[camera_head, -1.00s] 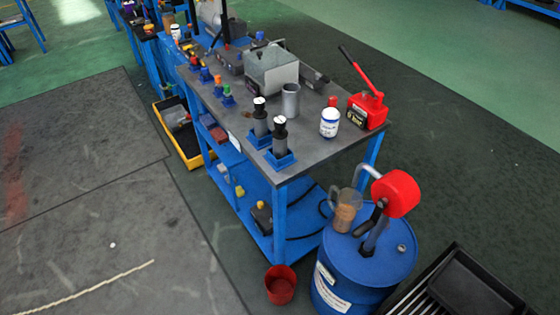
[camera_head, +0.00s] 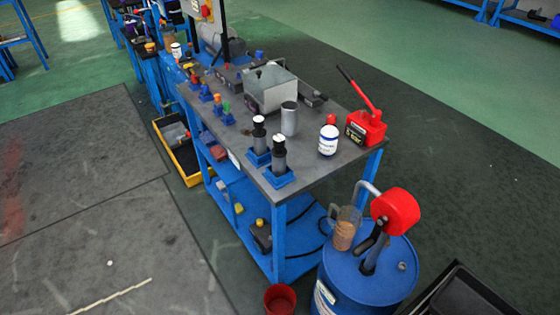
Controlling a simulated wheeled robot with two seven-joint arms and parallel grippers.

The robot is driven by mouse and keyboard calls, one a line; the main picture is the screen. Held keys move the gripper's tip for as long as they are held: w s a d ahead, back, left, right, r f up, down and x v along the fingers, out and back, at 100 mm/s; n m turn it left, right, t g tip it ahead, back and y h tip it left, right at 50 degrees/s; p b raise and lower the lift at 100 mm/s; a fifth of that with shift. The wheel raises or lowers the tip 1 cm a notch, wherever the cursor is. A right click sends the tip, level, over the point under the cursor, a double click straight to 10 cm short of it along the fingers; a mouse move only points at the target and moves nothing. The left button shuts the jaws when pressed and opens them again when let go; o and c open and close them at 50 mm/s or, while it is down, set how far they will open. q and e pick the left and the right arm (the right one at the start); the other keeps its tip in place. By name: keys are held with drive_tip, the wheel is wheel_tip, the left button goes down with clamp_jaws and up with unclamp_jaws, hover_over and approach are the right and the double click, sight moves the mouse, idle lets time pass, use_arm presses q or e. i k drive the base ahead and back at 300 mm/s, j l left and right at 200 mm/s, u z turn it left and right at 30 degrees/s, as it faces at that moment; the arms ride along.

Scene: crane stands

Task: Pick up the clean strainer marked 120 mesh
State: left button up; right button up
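Two black cylindrical parts with white tops, which may be strainers, stand upright in blue holders at the near-left edge of the workbench. One is the rear cylinder (camera_head: 259,137) and the other is the front cylinder (camera_head: 279,155). Any mesh marking on them is too small to read, so I cannot tell which is 120 mesh or clean. A plain grey metal cylinder (camera_head: 289,118) stands upright on the bench behind them. Neither of my grippers is in view.
The blue workbench (camera_head: 322,167) also holds a white bottle (camera_head: 328,140), a red hand pump (camera_head: 366,126) and a grey metal box (camera_head: 270,87). A blue drum (camera_head: 368,272) with a red-headed pump stands at its near right. A red bucket (camera_head: 280,299) is on the floor. Floor at left is mostly clear.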

sight(279, 153)
drive_tip(key=i+j+z, duration=0.1)
drive_tip(key=z, duration=0.85)
drive_tip(key=j+z, duration=0.4)
drive_tip(key=j, duration=0.2)
drive_tip(key=k+j+z, duration=0.1)
drive_tip(key=j+z, duration=0.25)
drive_tip(key=j, duration=0.25)
drive_tip(key=k+j, duration=0.1)
drive_tip(key=j, duration=0.8)
drive_tip(key=k+z, duration=0.05)
